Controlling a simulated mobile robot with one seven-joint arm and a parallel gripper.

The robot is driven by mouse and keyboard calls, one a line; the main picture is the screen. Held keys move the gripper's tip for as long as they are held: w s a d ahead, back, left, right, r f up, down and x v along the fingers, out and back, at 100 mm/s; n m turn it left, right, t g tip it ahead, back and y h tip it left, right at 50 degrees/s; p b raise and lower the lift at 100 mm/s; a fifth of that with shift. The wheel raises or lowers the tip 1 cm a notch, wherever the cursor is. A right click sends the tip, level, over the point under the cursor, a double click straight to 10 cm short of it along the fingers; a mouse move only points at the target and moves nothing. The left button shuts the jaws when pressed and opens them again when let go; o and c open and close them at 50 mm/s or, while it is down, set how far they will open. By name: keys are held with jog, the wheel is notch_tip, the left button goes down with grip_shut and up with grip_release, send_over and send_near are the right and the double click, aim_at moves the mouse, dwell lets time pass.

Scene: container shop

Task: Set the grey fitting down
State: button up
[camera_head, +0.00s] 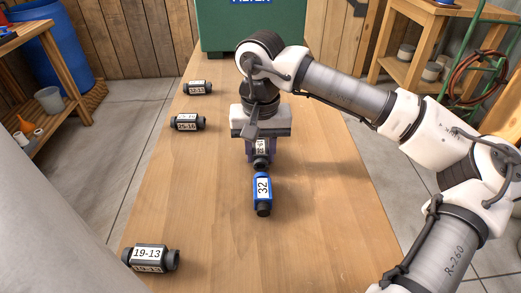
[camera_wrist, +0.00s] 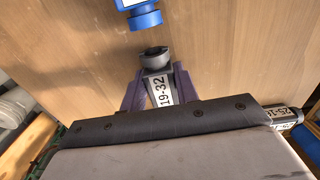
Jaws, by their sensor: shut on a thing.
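My gripper (camera_head: 248,152) has purple fingers and points down over the middle of the wooden table. It is shut on a grey fitting (camera_head: 261,163), whose dark end sticks out toward the front. In the wrist view the grey fitting (camera_wrist: 154,62) sits between the fingers with a white label reading 19-32. A blue fitting (camera_head: 262,189) labelled 32 lies on the table just in front, nearly in line with it. In the wrist view a gap shows between the grey fitting and the blue fitting (camera_wrist: 143,17). I cannot tell whether the grey fitting touches the table.
The table (camera_head: 330,230) has grey fittings along its left side: one at the front left (camera_head: 150,259), one farther back (camera_head: 187,122) and one beyond that (camera_head: 198,88). A green box (camera_head: 225,35) stands at the far end. The table's right side is clear.

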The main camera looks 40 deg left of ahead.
aim_at(260, 150)
jog(key=shift+f, duration=0.2)
jog(key=o, duration=1)
jog(key=shift+r, duration=0.2)
notch_tip(260, 150, up, 12)
jog(key=shift+r+p, duration=0.1)
jog(key=shift+p, duration=0.55)
